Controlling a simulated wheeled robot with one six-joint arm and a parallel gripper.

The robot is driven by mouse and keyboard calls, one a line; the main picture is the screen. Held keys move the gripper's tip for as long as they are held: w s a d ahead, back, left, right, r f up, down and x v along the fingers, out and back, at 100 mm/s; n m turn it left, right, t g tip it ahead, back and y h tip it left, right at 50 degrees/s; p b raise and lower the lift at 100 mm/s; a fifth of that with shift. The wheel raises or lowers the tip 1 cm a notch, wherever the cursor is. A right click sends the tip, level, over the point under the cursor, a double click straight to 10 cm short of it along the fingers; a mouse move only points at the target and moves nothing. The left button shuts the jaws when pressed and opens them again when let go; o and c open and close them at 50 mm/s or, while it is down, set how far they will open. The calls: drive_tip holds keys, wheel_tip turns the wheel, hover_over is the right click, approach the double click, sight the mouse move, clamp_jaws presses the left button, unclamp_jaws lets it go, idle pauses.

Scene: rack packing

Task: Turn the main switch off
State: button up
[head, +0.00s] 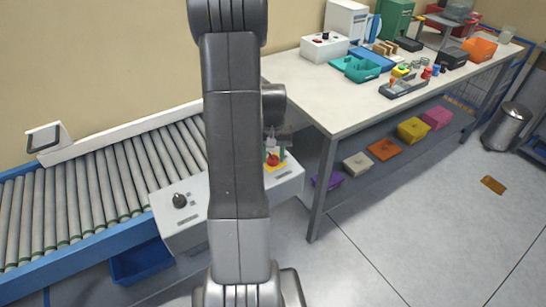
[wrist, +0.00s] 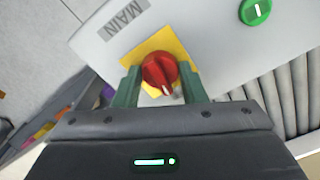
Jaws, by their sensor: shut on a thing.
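The main switch is a red rotary knob (wrist: 158,70) on a yellow plate (wrist: 140,52), with the label MAIN (wrist: 124,16) beside it on a white control panel (wrist: 210,35). A white mark on the knob points toward my gripper's body in the wrist view. My gripper (wrist: 162,82) has its two green fingers on either side of the knob, shut on it. In the head view the red knob (head: 273,159) shows beside my arm, with my gripper (head: 272,152) at it. My arm hides the middle of the control box (head: 184,220).
A green button marked I (wrist: 255,11) sits on the same panel. A black knob (head: 180,200) is on the box's left part. A roller conveyor (head: 80,190) runs behind the box. A white table (head: 350,100) with trays and tools stands at right. Open floor lies at lower right.

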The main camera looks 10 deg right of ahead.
sight(273, 156)
drive_tip(key=shift+n, duration=0.6)
drive_tip(key=o, duration=1)
wheel_tip(273, 156, up, 14)
drive_tip(key=shift+f+b, duration=0.1)
drive_tip(key=shift+b, duration=0.45)
